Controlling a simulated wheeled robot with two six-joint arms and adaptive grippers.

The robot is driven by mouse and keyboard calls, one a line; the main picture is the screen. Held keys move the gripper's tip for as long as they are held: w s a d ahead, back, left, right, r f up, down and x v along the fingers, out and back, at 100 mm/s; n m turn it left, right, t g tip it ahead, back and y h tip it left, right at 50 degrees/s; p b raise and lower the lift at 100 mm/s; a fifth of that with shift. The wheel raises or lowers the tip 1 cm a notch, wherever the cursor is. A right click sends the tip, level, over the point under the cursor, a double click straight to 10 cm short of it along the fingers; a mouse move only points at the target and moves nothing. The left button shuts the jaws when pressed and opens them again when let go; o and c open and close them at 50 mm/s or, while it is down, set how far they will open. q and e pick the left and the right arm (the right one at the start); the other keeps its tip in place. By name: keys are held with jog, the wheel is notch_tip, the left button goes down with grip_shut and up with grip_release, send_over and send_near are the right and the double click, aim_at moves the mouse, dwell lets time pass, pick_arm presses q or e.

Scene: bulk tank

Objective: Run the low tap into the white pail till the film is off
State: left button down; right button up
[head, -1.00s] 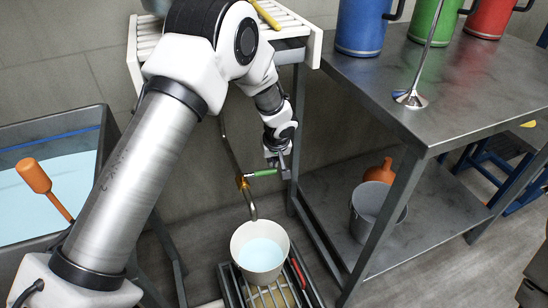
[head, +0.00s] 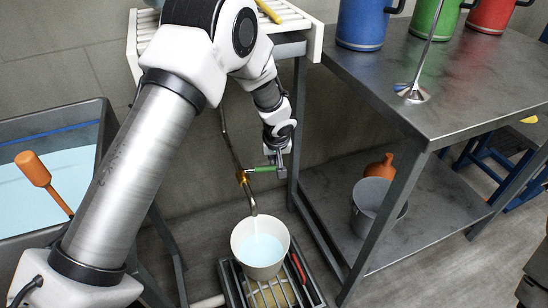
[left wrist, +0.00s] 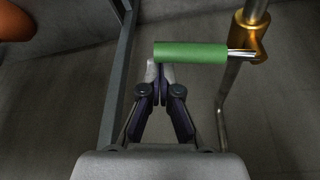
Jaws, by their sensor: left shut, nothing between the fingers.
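The low tap has a brass body (head: 242,177), a green lever grip (head: 264,169) and a bent spout (head: 252,205). The lever points right, across the pipe. The white pail (head: 237,246) stands below the spout with pale bluish liquid (head: 262,250) in it. A thin pale streak seems to run from the spout into the pail. My left gripper (head: 279,163) is at the lever's free end. In the left wrist view its fingers (left wrist: 160,78) are shut and empty, close against the green grip (left wrist: 190,52); contact is unclear.
The pail stands on a slatted stand (head: 232,284) with a red part beside it. A steel table (head: 460,85) is right, with a grey bucket (head: 372,196) and orange jug (head: 380,170) on its lower shelf. A basin (head: 60,135) of liquid is left.

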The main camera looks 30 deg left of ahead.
pick_arm(q)
jog(key=shift+s+d+m+h+b, duration=0.4)
jog(key=shift+s+d+m, duration=0.3)
jog(key=shift+m, duration=0.4)
jog(key=shift+s+d+f+m+b, duration=0.15)
jog(key=shift+s+m+b, duration=0.2)
jog(key=shift+s+m, duration=0.25)
jog(key=shift+s+d+b, duration=0.2)
jog(key=shift+s+b, duration=0.25)
jog(key=shift+b, duration=0.2)
jog(key=shift+r, duration=0.2)
